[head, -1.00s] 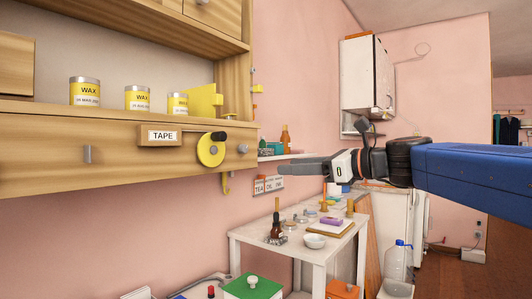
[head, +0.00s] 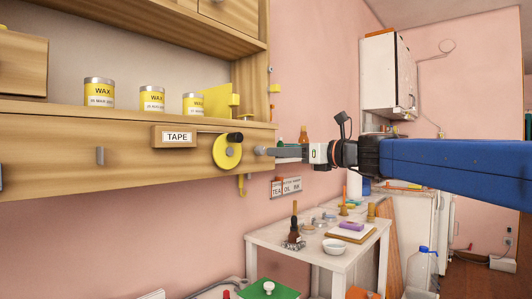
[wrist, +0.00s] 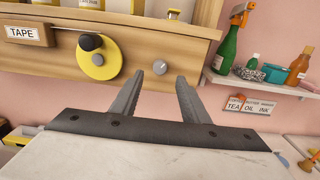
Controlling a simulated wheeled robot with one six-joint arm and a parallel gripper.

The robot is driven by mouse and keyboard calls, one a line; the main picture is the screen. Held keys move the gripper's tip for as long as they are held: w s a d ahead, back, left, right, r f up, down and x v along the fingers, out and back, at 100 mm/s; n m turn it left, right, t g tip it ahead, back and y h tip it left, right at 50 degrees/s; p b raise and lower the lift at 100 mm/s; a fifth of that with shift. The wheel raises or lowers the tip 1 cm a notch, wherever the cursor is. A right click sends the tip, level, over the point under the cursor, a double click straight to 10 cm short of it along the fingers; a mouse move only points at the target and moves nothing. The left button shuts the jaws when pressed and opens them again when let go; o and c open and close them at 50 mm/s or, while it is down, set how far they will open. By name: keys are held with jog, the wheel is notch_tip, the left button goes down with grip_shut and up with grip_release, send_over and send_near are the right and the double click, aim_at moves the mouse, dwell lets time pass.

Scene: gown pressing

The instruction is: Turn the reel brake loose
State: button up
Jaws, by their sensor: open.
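A yellow reel (head: 227,152) is mounted on the wooden cabinet front beside the TAPE label; it also shows in the wrist view (wrist: 98,66). A black knob (wrist: 90,42) sticks out from its upper part. A small grey round knob (wrist: 159,68) sits on the same wooden front, right of the reel; I cannot tell for certain which part is the brake. My gripper (head: 277,152) is open and empty, its fingers pointing at the cabinet front just right of the grey knob.
WAX tins (head: 99,93) stand on the shelf above, with a yellow bracket (head: 217,101) near them. A small wall shelf (wrist: 258,86) with bottles is to the right. A white table (head: 288,235) with jars and a bowl stands below.

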aim_at(263, 151)
jog(key=x, duration=0.6)
jog(key=shift+w+a, duration=0.25)
jog(key=shift+a, duration=0.1)
jog(key=c, duration=1.1)
jog(key=shift+o, duration=0.2)
jog(key=shift+n, duration=0.3)
jog(key=n, duration=1.3)
jog(key=shift+n, duration=0.3)
